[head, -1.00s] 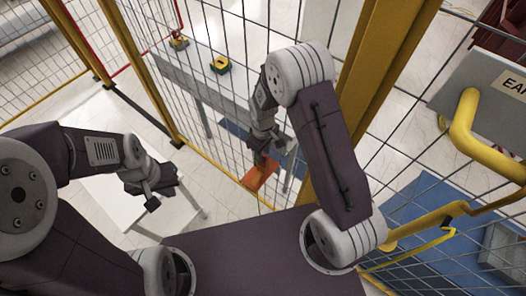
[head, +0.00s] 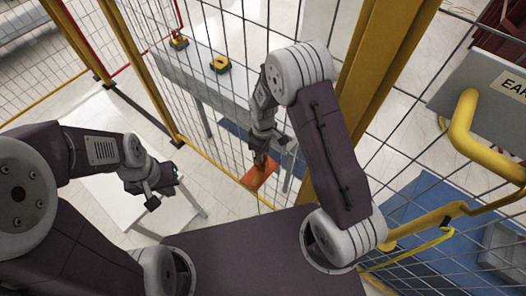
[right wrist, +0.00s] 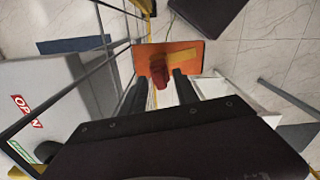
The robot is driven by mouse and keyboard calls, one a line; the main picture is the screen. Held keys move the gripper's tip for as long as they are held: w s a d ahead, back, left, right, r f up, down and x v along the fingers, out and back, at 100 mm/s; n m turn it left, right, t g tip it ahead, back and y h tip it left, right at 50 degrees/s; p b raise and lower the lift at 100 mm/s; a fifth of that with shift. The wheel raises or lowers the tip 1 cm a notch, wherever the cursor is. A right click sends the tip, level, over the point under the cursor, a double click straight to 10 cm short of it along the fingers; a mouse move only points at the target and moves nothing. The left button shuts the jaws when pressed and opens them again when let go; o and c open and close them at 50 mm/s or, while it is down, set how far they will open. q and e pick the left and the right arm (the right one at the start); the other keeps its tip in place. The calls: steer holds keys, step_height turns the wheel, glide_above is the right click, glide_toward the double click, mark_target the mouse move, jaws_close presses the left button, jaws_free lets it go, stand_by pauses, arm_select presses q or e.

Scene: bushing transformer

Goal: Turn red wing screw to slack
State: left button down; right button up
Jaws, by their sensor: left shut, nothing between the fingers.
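The red wing screw (right wrist: 158,70) stands on an orange plate (right wrist: 200,50) in the right wrist view. My right gripper (right wrist: 158,80) is open, one dark finger on each side of the screw in the picture. I cannot tell whether either finger touches it. In the head view my right gripper (head: 262,160) is at the orange plate (head: 262,176) by the mesh fence; the screw is mostly hidden there. My left gripper (head: 165,186) is shut and empty, above a white table at the left.
The mesh fence (head: 228,110) with yellow posts (head: 365,90) runs close by my right arm. A white table (head: 115,205) stands below my left gripper. A grey box with an OPEN label (right wrist: 45,105) is at the left in the right wrist view.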

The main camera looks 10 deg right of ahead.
step_height(320, 180, up, 9)
steer(key=b, duration=0.1)
stand_by(0.5)
steer(key=shift+s, duration=0.1)
